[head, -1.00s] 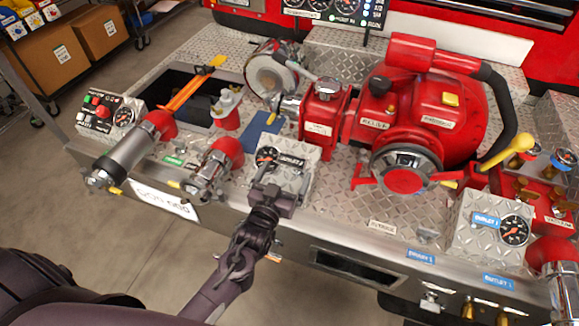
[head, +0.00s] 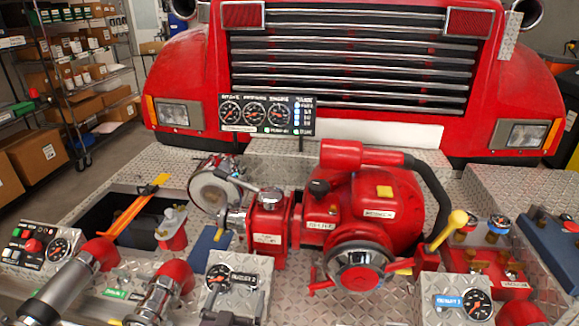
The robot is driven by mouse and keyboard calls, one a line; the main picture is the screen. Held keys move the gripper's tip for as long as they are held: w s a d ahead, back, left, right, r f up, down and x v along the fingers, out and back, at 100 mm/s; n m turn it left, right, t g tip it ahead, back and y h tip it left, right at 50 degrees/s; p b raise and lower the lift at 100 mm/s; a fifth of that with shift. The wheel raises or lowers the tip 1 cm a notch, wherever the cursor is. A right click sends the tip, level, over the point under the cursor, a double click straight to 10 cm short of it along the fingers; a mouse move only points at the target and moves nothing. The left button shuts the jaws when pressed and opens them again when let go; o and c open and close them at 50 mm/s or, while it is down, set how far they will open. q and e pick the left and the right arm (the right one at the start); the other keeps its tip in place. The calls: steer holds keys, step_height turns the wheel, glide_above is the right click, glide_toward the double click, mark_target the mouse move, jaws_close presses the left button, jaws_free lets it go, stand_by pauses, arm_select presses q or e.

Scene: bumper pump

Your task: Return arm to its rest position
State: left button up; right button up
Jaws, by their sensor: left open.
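My left gripper (head: 234,298) shows at the bottom edge, left of centre, in the head view. Its grey fingers are apart, in front of the small diamond-plate gauge box (head: 243,278) with a round dial and an outlet label. I see nothing held between the fingers. Whether they touch the box I cannot tell. The rest of the left arm is cut off below the picture. My right gripper is out of view. The red pump (head: 375,205) stands right of the gripper on the metal bumper deck.
A yellow-knobbed lever (head: 455,222) and a second gauge box (head: 450,300) stand at right. Red-capped pipe fittings (head: 165,290) are close on the left. Behind are an open bay with an orange tool (head: 135,212), a gauge panel (head: 266,115) and the truck grille (head: 350,75).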

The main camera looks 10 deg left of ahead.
arm_select(q)
steer(key=s+a+r+m+g, duration=0.2)
steer(key=s+g, duration=1.2)
steer(key=s, duration=0.6)
step_height(320, 180, down, 32)
steer(key=s+g+b, duration=0.2)
steer(key=s+a+f+g+b, duration=0.1)
steer(key=s+a+f, duration=0.2)
steer(key=s+f, duration=1.6)
steer(key=shift+s+a+f+y, duration=0.15)
steer(key=shift+s+f+y, duration=0.15)
steer(key=shift+s, duration=0.15)
